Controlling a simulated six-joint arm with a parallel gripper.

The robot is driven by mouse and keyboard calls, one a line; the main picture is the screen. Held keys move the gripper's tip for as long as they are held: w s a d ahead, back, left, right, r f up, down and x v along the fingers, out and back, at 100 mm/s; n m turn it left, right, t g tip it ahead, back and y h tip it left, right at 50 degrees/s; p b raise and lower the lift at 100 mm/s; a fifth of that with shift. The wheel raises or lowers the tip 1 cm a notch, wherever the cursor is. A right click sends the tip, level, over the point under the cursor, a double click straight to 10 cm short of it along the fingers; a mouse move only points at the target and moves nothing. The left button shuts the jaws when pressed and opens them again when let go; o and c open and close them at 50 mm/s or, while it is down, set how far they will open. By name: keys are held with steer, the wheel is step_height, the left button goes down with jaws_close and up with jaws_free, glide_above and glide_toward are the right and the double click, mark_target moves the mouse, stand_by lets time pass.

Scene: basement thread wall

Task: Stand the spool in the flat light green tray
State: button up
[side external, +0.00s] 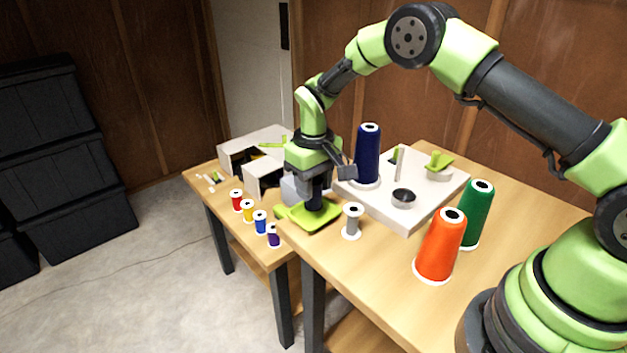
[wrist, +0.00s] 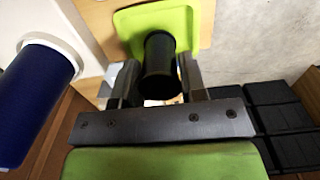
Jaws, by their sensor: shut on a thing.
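The flat light green tray (side external: 325,219) lies at the near left corner of the table. It also shows at the top of the wrist view (wrist: 203,22). My gripper (side external: 314,194) is right above the tray, pointing down. In the wrist view its jaws (wrist: 160,78) are shut on a dark, almost black spool (wrist: 159,54), one finger on each side. The spool stands roughly upright over the tray floor. Its lower end is hard to make out, so I cannot tell whether it touches the tray.
A grey spool (side external: 352,221) stands just right of the tray. Orange (side external: 440,246) and green (side external: 478,212) cones stand further right. A tall navy cone (side external: 367,153) stands on a white platform (side external: 408,219) behind. Several small coloured spools line the lower bench at left.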

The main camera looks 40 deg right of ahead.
steer(key=shift+f, duration=1.45)
steer(key=o, duration=0.8)
steer(key=shift+o, duration=0.2)
steer(key=shift+r, duration=3.55)
